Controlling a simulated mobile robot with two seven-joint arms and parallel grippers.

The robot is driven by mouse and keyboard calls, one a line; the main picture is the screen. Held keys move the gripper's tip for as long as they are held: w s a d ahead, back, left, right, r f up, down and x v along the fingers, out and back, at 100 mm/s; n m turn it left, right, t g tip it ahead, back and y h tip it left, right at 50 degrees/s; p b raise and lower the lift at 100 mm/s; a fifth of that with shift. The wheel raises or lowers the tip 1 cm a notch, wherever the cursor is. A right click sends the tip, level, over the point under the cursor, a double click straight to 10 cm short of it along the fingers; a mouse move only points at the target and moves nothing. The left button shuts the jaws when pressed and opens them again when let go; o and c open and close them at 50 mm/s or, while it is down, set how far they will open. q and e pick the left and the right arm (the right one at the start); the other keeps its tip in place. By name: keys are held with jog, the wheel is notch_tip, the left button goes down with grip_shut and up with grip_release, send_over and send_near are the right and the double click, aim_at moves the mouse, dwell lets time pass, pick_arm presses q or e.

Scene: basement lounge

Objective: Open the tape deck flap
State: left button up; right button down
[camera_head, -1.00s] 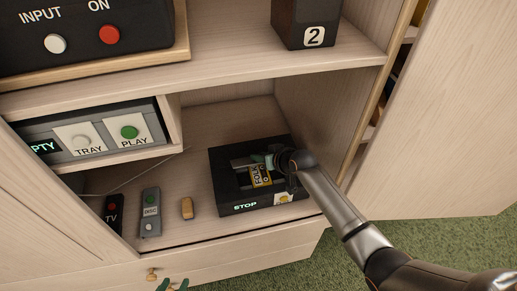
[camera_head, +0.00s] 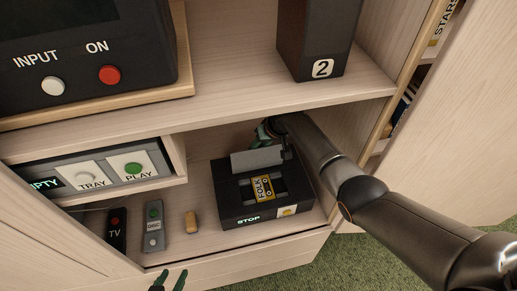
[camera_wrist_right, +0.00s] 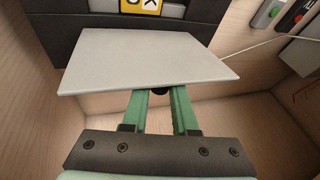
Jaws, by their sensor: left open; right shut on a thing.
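The black tape deck (camera_head: 235,207) stands on the low shelf, with a lit STOP sign and a small yellow button on its front. Its grey flap (camera_head: 257,160) stands tilted up at the deck's back. A cassette (camera_head: 263,188) with a yellow FOLK label shows in the deck. My right gripper (camera_head: 268,132) is at the flap's far side. In the right wrist view its green fingers (camera_wrist_right: 160,92) are shut at the edge of the flap (camera_wrist_right: 150,60), around a small dark part mostly hidden under it. My left gripper (camera_head: 169,280) is open and empty at the bottom edge.
A black TV remote (camera_head: 116,230), a grey DISC remote (camera_head: 154,226) and a small wooden block (camera_head: 191,222) lie left of the deck. The disc player (camera_head: 90,177) is further left. The upper shelf (camera_head: 235,105) and a dark speaker (camera_head: 317,40) are above.

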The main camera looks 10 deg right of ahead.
jog(key=shift+w+r, duration=0.15)
jog(key=shift+w, duration=0.5)
jog(key=c, duration=0.7)
grip_release()
jog(key=shift+s+d+r, duration=0.1)
jog(key=shift+s+r, duration=0.05)
jog(key=shift+s, duration=0.05)
jog(key=p+v, duration=0.3)
jog(key=v, duration=0.9)
